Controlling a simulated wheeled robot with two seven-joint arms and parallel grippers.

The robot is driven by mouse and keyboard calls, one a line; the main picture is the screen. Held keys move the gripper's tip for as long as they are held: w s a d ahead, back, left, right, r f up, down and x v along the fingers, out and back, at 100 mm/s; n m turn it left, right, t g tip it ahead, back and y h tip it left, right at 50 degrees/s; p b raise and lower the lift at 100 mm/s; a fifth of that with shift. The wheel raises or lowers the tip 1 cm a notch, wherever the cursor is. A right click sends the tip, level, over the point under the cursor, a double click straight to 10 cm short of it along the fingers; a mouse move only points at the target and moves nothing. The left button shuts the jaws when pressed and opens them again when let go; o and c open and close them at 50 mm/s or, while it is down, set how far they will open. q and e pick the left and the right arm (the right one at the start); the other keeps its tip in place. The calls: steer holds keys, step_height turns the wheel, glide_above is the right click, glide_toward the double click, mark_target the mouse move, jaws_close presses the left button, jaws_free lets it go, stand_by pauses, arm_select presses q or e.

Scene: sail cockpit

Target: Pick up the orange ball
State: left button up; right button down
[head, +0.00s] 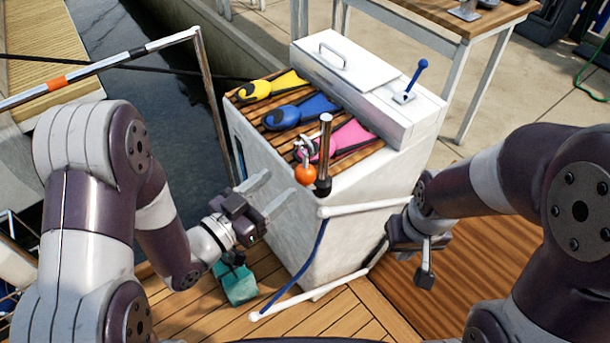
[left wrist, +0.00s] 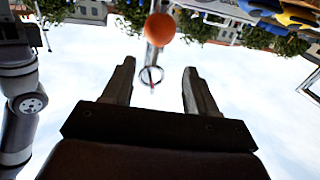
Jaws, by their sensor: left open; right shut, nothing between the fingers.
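The orange ball (head: 306,173) hangs below a metal ring with small metal pieces (head: 304,149), beside a dark post with a metal top (head: 325,145) at the front corner of the white cabinet. In the left wrist view the ball (left wrist: 160,29) shows at the top middle, with a thin ring (left wrist: 151,76) between the lines of the fingers. My left gripper (head: 268,191) is open and empty, left of the ball and a little lower, its fingers pointing toward it. My right gripper (head: 425,277) is shut and empty, pointing down right of the cabinet.
The white cabinet (head: 285,235) has a slatted wooden top with yellow (head: 275,86), blue (head: 300,111) and pink (head: 346,138) finned items. A white rail (head: 365,207) crosses its front. A teal object (head: 238,284) is below my left gripper. Water lies behind left.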

mark_target(304, 167)
arm_select(q)
steer(key=x, duration=0.8)
steer(key=shift+w+d, duration=0.1)
steer(key=shift+d, duration=0.4)
steer(key=shift+r, duration=0.1)
steer(key=c, duration=0.9)
jaws_close()
